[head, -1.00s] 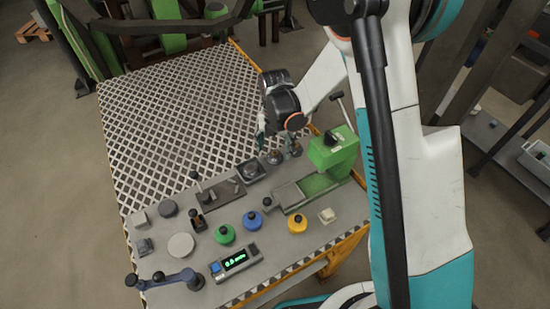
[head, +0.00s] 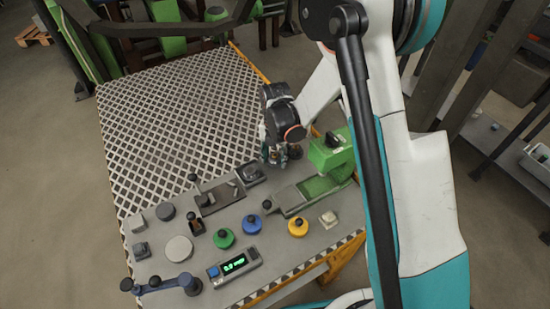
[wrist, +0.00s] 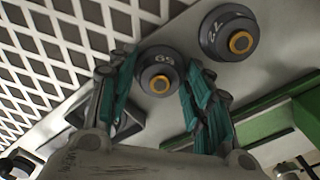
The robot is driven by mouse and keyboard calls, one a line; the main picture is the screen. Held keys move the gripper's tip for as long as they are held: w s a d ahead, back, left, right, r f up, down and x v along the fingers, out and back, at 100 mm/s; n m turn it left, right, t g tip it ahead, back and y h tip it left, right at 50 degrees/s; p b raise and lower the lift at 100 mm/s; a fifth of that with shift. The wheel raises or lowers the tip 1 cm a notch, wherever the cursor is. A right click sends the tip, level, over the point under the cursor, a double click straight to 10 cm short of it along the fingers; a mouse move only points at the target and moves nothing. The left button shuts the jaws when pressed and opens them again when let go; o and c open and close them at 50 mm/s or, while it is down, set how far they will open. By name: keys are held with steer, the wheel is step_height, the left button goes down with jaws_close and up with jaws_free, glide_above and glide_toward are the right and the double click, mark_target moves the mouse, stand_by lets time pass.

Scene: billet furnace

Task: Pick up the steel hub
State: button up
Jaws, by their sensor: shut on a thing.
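A dark grey round steel hub (wrist: 156,66) with a brass-coloured centre and a mark like "65" sits between the two teal fingers of my gripper (wrist: 160,60) in the wrist view. The fingers are shut on it, one on each side. A second, similar hub (wrist: 229,33), marked like "72", stands apart to the upper right. In the head view my gripper (head: 272,157) is low over the bench, and its fingers mostly hide the held hub. The second hub (head: 295,152) shows just right of them. I cannot tell whether the held hub is clear of the bench top.
A green press-like fixture (head: 330,155) stands close to the right of my gripper. A dark square-framed part (head: 250,173) lies to its lower left. Green (head: 224,238), blue (head: 252,224) and yellow (head: 298,227) knobs are nearer. The white lattice surface (head: 180,115) behind is clear.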

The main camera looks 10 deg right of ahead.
mark_target(275, 155)
step_height(275, 155, up, 20)
steer(key=p, duration=0.6)
